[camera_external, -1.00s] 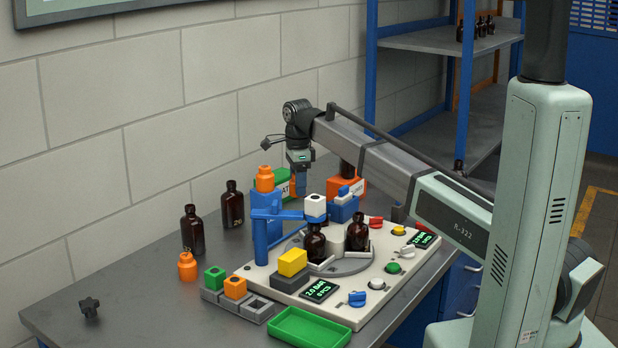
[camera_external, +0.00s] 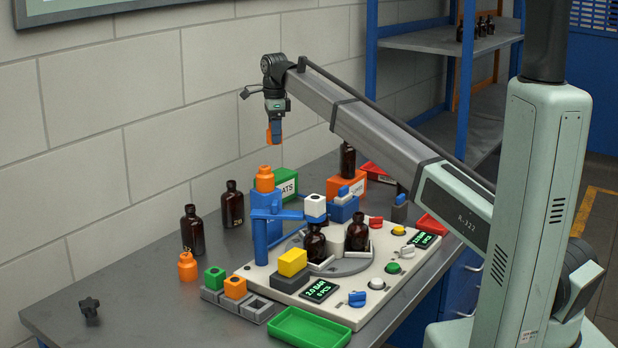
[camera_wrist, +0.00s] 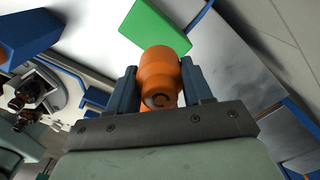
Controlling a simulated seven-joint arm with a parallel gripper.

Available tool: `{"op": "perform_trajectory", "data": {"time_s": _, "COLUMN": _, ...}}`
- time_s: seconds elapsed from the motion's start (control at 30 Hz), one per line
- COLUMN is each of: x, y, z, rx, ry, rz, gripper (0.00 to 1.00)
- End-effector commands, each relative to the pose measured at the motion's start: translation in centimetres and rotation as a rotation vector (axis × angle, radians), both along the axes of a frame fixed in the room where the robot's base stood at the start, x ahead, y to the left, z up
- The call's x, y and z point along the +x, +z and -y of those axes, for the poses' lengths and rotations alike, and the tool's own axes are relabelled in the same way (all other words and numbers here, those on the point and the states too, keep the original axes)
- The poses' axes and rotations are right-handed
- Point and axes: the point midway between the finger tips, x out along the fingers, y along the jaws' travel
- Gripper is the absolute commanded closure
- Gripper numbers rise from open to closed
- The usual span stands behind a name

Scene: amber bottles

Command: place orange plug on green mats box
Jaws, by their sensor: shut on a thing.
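My gripper (camera_external: 275,128) is shut on an orange plug (camera_external: 269,137) and holds it in the air, above and slightly left of the green mats box. In the wrist view the plug (camera_wrist: 160,72) sits between the two blue-grey fingers of my gripper (camera_wrist: 157,88). The green mats box (camera_external: 287,186) stands on the table behind the blue press, its lettered side partly hidden by the press. In the wrist view the green box (camera_wrist: 155,27) appears just beyond the plug, with a clear gap in the external view.
Two brown bottles (camera_external: 232,204) stand left. A third orange piece (camera_external: 187,266) is on the table.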

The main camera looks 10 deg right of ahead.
Motion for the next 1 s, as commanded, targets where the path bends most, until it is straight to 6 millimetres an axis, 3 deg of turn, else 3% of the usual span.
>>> {"op": "perform_trajectory", "data": {"time_s": 0.17, "x": -0.4, "y": -1.1, "z": 0.2, "rx": -0.008, "ry": -0.021, "rz": -0.018, "gripper": 0.82}}
{"op": "perform_trajectory", "data": {"time_s": 0.5, "x": -0.4, "y": -6.0, "z": 0.2, "rx": -0.008, "ry": -0.020, "rz": -0.017, "gripper": 0.82}}
{"op": "perform_trajectory", "data": {"time_s": 1.0, "x": -0.4, "y": -10.0, "z": 0.1, "rx": -0.008, "ry": -0.020, "rz": -0.015, "gripper": 0.82}}
